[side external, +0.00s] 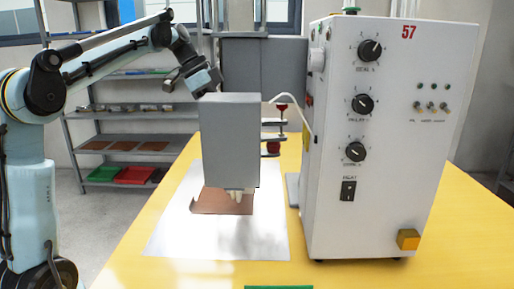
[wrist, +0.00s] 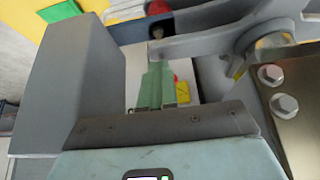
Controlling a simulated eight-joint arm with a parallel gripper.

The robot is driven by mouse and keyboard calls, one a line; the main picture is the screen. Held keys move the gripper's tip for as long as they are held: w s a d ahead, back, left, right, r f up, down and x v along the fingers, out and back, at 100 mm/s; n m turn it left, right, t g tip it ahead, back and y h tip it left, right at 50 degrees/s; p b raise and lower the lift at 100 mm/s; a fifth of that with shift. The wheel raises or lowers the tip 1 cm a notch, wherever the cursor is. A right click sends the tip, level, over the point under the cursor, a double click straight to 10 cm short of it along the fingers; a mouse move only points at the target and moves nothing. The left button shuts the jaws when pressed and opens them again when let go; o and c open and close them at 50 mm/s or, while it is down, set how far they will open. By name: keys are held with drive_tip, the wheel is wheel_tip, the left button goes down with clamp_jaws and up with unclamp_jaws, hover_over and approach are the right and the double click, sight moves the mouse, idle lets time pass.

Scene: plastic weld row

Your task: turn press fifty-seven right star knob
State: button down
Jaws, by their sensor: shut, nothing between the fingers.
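Press fifty-seven is a white cabinet (side external: 385,150) marked with a red 57, beside a grey press head (side external: 230,140). Two small dark red knobs, an upper one (side external: 283,106) and a lower one (side external: 273,147), sit between head and cabinet; I cannot tell which is the right star knob. My gripper (side external: 205,84) is above the grey head, its fingertips not clear there. In the wrist view my green fingers (wrist: 157,72) are together and empty. A red knob (wrist: 158,8) lies beyond their tips, apart from them. A smaller red part (wrist: 175,79) shows beside the fingers, mostly hidden.
A brown sheet (side external: 222,204) lies on a pale plate (side external: 170,235) under the head, on the yellow table (side external: 350,275). A white curved hose (side external: 290,100) arches near the knobs. In the wrist view, grey metal parts (wrist: 225,35) crowd the fingers. Shelves (side external: 125,145) stand behind.

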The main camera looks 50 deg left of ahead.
drive_tip(key=shift+s+a, duration=0.1)
wheel_tip(320, 180, up, 6)
drive_tip(key=shift+s+a, duration=0.15)
drive_tip(key=shift+s, duration=0.05)
idle(0.5)
